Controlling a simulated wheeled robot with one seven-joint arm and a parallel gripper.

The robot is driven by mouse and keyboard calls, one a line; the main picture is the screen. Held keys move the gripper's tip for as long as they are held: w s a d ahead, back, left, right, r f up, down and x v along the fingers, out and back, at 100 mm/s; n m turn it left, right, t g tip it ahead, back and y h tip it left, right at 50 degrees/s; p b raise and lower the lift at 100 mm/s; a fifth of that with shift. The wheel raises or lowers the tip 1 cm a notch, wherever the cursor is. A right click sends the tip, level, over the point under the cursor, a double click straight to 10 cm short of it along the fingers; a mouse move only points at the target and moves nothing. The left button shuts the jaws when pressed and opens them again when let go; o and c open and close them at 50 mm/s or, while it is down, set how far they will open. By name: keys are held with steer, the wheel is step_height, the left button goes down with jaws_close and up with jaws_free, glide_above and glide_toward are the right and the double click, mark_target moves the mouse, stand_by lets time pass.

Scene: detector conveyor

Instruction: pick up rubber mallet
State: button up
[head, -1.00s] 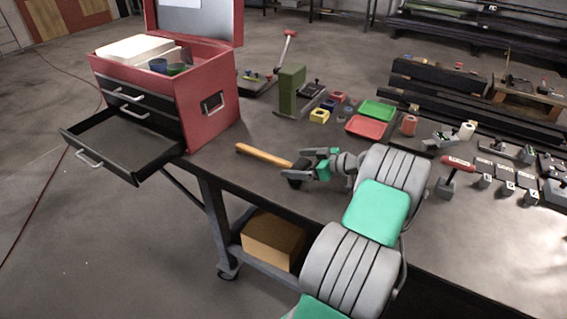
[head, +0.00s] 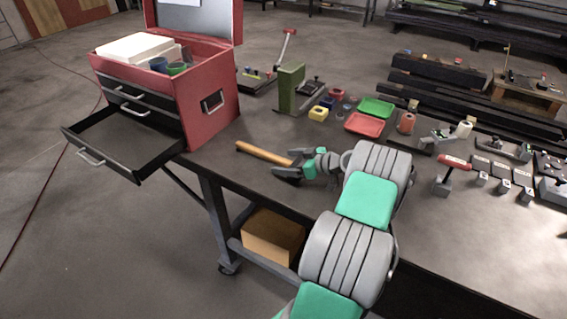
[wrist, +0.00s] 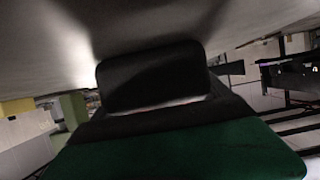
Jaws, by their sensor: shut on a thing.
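The rubber mallet has a light wooden handle (head: 263,153) pointing left and a dark head (head: 288,173), seen in the head view at the near edge of the workbench. My gripper (head: 295,165) is at the head end and is shut on the mallet. The fingers hide part of the head. I cannot tell whether the mallet touches the bench top or is slightly above it. In the wrist view a dark block (wrist: 152,76), which looks like the mallet head, fills the middle in front of my green gripper body.
A red toolbox (head: 212,103) with an open drawer (head: 130,150) stands left on the workbench (head: 235,185). Bench between toolbox and mallet is clear.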

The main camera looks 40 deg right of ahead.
steer(key=c, duration=0.7)
steer(key=shift+c, duration=0.5)
steer(key=shift+r, duration=0.2)
